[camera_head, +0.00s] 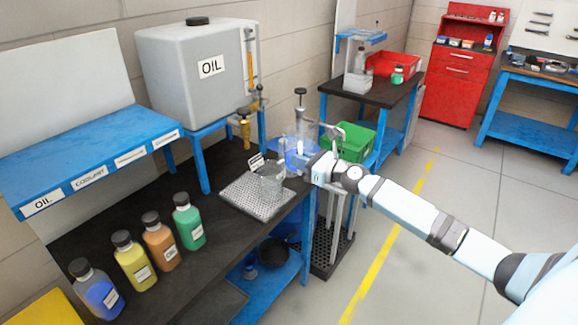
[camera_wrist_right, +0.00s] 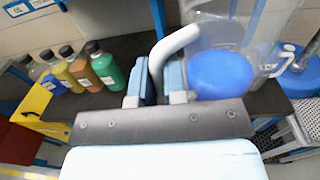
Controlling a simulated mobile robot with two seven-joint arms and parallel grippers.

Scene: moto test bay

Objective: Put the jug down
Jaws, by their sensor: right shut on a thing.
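The jug (camera_head: 298,155) is clear, with blue liquid in it, and is near the right edge of the dark bench in the head view. In the wrist view the blue liquid (camera_wrist_right: 220,75) shows through its side, right of the fingers. My right gripper (camera_head: 313,164) is shut on the jug's pale handle (camera_wrist_right: 172,42), which runs between the two fingers (camera_wrist_right: 163,82) in the wrist view. I cannot tell whether the jug's base touches anything. My left gripper is not in view.
Several coloured bottles (camera_head: 187,222) stand at the front left. A grey oil tank (camera_head: 185,75) stands behind. A green crate (camera_head: 352,145) is beyond the gripper.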

